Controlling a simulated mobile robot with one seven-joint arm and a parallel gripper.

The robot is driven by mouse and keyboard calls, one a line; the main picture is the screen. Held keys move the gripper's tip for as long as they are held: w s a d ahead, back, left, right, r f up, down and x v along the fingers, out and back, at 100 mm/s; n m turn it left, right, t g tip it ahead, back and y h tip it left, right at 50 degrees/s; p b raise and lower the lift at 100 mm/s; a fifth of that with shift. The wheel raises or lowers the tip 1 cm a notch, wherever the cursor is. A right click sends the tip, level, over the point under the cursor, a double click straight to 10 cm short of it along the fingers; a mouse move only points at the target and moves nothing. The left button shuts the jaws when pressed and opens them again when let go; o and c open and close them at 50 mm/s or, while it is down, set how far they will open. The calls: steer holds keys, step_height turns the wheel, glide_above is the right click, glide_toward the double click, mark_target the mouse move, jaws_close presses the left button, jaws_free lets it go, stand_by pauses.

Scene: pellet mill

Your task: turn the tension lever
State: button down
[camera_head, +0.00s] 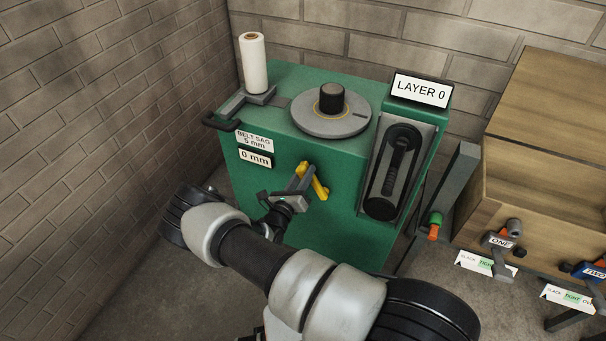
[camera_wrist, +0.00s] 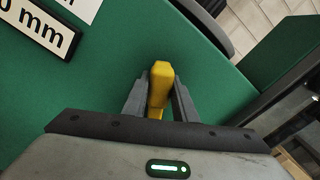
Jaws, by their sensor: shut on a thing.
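The yellow tension lever (camera_head: 318,186) is on the front face of the green machine (camera_head: 300,232), below and right of the labels. It slants in the head view. My gripper (camera_head: 301,178) is at the lever with its fingers closed around it. In the wrist view the yellow lever (camera_wrist: 158,86) sits between the two grey fingers of my gripper (camera_wrist: 159,92). The lever's lower part and pivot are partly hidden by my gripper. A label reading "BELT SAG 5 mm" (camera_head: 255,140) and one reading "0 mm" (camera_head: 256,158) are on the machine front.
A white roll (camera_head: 253,62) and a grey disc with a dark knob (camera_head: 330,120) are on top of the machine. A "LAYER 0" sign (camera_head: 421,90) stands at its right. A wooden cabinet (camera_head: 540,150) with levers marked ONE and TWO is at right. A brick wall (camera_head: 100,110) is at left.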

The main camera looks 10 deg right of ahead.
steer(key=c, duration=1.4)
jaws_free()
steer(key=shift+c, duration=0.2)
steer(key=v, duration=1.7)
steer(key=shift+s+p, duration=0.2)
steer(key=shift+p, duration=0.1)
steer(key=shift+a, duration=0.1)
